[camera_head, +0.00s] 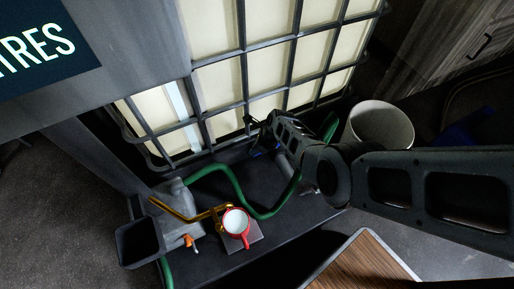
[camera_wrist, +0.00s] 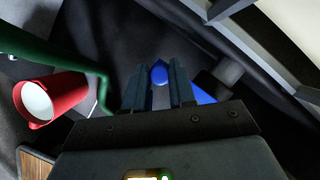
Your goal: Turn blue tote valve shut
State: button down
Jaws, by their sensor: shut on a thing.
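The blue tote valve handle (camera_wrist: 159,73) shows between my fingertips in the wrist view, with another blue part (camera_wrist: 202,95) beside the right finger. My gripper (camera_wrist: 157,84) is shut on the blue valve handle. In the head view my gripper (camera_head: 262,138) reaches the lower front of the caged tote (camera_head: 244,95), and a little blue of the valve (camera_head: 257,153) shows by it. The fingers and the arm hide most of the valve, so its turn angle cannot be told.
A green hose (camera_head: 240,193) curves across the dark platform. A wooden-topped surface (camera_head: 362,264) is at the front.

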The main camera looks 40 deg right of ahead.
dwell(0.3)
jog(key=c, duration=0.9)
grip_release()
jog(key=shift+c, duration=0.2)
jog(key=shift+r, duration=0.1)
jog(key=p+v, duration=0.5)
jog(key=v, duration=0.2)
jog(key=shift+r+p, duration=0.35)
jog(key=shift+d, duration=0.1)
